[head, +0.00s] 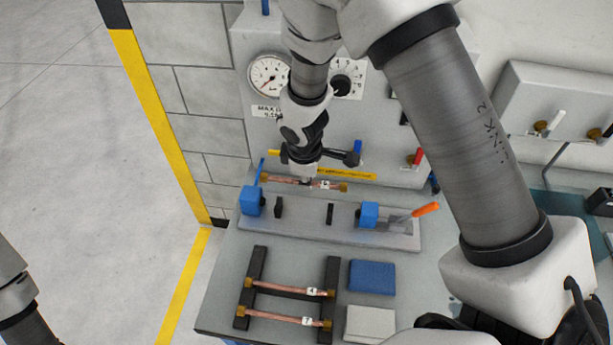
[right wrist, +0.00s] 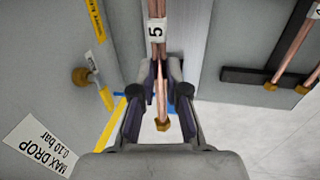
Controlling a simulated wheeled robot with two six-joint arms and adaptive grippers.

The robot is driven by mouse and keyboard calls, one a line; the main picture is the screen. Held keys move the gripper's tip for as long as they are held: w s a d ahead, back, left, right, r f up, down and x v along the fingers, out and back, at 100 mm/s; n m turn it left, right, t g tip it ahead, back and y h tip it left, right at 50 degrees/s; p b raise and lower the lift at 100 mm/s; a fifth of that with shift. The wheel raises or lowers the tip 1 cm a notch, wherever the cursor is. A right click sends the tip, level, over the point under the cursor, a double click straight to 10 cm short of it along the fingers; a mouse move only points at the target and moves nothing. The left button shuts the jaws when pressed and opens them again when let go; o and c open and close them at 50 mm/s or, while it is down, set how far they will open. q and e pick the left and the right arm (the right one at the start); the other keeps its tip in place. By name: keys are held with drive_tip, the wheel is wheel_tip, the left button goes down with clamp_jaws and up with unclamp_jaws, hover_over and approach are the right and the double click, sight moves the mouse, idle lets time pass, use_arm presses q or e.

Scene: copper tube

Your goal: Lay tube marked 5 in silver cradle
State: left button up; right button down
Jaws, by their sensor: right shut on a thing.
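The copper tube marked 5 (head: 334,186) has brass ends and lies level in my right gripper (head: 304,177). In the right wrist view the fingers (right wrist: 160,85) are shut around the tube (right wrist: 158,62), between its label 5 and one brass end. In the head view the tube is above and behind the silver cradle (head: 300,227), apart from it. The cradle has two black rests (head: 330,214), blue blocks at both ends (head: 250,201) and an orange-handled lever (head: 425,209). My left gripper is out of view; only part of its arm shows at the left edge.
Two more labelled copper tubes (head: 285,288) lie across a black rack (head: 332,270) in front of the cradle. A blue block (head: 372,277) and a grey block (head: 369,323) sit right of it. A gauge panel (head: 380,130) rises behind.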

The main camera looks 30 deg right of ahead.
drive_tip(key=shift+w+d+f+b, duration=0.15)
drive_tip(key=shift+f+b, duration=0.4)
drive_tip(key=shift+f, duration=0.1)
wheel_tip(320, 180, down, 8)
drive_tip(key=b, duration=0.8)
drive_tip(key=shift+f, duration=0.1)
drive_tip(key=shift+f, duration=0.25)
drive_tip(key=c, duration=1.1)
unclamp_jaws()
drive_tip(key=shift+r, duration=0.1)
wheel_tip(320, 180, up, 12)
drive_tip(key=s+a, duration=0.1)
drive_tip(key=s, duration=0.1)
drive_tip(key=shift+a, duration=0.35)
drive_tip(key=shift+f, duration=0.2)
